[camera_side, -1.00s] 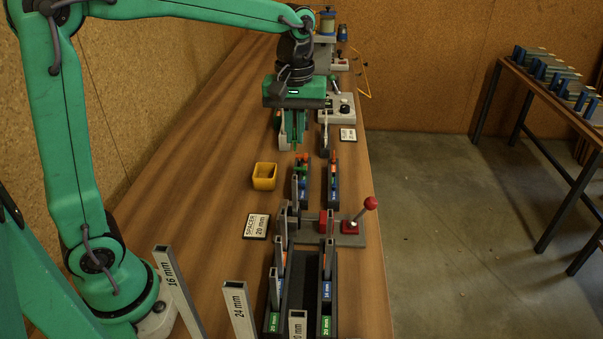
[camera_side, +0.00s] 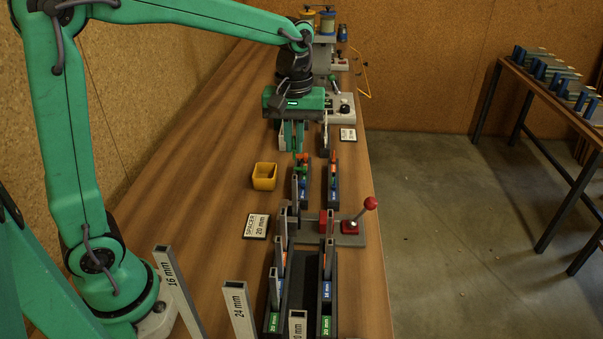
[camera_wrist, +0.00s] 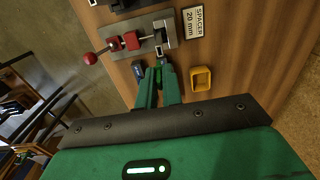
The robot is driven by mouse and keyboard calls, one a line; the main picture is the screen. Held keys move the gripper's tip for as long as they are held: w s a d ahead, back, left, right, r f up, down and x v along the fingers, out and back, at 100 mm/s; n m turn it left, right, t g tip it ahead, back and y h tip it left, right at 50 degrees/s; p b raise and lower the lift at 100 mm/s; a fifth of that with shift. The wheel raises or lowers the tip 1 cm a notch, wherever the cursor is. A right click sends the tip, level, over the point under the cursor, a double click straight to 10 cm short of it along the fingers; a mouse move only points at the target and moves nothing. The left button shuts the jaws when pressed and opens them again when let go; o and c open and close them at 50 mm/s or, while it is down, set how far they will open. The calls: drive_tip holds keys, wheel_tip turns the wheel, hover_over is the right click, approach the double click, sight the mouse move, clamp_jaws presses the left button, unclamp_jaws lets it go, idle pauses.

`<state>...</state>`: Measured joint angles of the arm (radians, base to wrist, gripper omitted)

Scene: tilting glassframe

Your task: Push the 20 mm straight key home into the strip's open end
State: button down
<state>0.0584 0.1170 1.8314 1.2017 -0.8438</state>
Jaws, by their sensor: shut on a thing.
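My gripper (camera_side: 293,146) is low over the far end of the left key rack (camera_side: 301,197). In the wrist view the closed fingertips (camera_wrist: 158,66) lie over the rack. Small green and orange keys (camera_side: 302,168) show in the left rack, just in front of the fingertips; I cannot tell which is the 20 mm straight key. A grey upright piece (camera_wrist: 169,35) stands at the clamp (camera_wrist: 150,40) in the wrist view. I cannot make out the strip's open end.
A second rack (camera_side: 333,190) with orange keys stands to the right. A red-knobbed clamp lever (camera_side: 366,208) rises nearer the camera. A yellow bin (camera_side: 264,176) and a spacer label (camera_side: 257,226) lie to the left. The bench left of the bin is clear.

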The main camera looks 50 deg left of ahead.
sight(294, 147)
drive_tip(key=shift+f, duration=1.8)
drive_tip(key=shift+f, duration=1.45)
idle(0.7)
drive_tip(key=c, duration=1.5)
unclamp_jaws()
drive_tip(key=shift+r, duration=3.9)
